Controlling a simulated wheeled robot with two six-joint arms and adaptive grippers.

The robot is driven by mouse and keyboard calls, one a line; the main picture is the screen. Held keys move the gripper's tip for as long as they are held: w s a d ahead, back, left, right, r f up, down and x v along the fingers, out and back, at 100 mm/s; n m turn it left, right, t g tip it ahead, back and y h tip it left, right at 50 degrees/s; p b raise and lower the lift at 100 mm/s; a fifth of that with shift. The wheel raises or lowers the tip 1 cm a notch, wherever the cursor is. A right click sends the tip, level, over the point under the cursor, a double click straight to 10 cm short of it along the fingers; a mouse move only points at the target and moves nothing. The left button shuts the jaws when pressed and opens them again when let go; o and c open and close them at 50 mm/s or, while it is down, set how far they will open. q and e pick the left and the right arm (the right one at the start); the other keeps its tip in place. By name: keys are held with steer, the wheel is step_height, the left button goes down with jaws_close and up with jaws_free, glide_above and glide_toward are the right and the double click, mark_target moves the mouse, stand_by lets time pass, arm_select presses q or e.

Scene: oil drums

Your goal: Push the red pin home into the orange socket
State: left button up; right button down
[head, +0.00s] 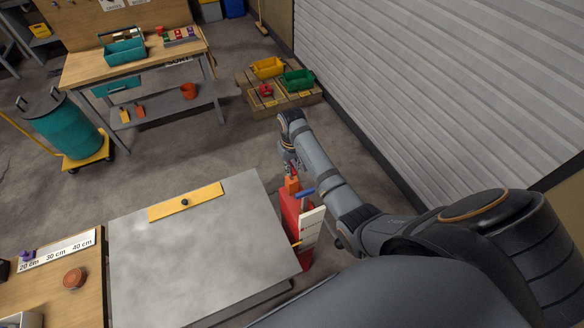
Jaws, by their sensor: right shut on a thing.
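My right arm reaches in from the lower right, and its gripper (290,170) points down just above a small orange block (292,186), which looks like the orange socket. The block stands at the far end of a red box-like stand beside the metal table. A small bit of red, apparently the red pin (291,168), shows at the fingertips, and the gripper is shut on it. The pin is too small and too covered to tell how deep it sits in the socket. My left gripper is not in view.
The red stand (291,214) has a white panel (311,228) and a blue bar (304,193) close to my right forearm. A grey metal table (200,255) lies to its left. A pallet with bins (298,80) stands farther back, and a shutter (450,80) is on the right.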

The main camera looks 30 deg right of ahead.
steer(key=shift+f, duration=0.1)
steer(key=shift+f+b, duration=0.6)
steer(key=shift+f, duration=0.65)
steer(key=c, duration=0.7)
jaws_free()
steer(key=shift+r, duration=0.1)
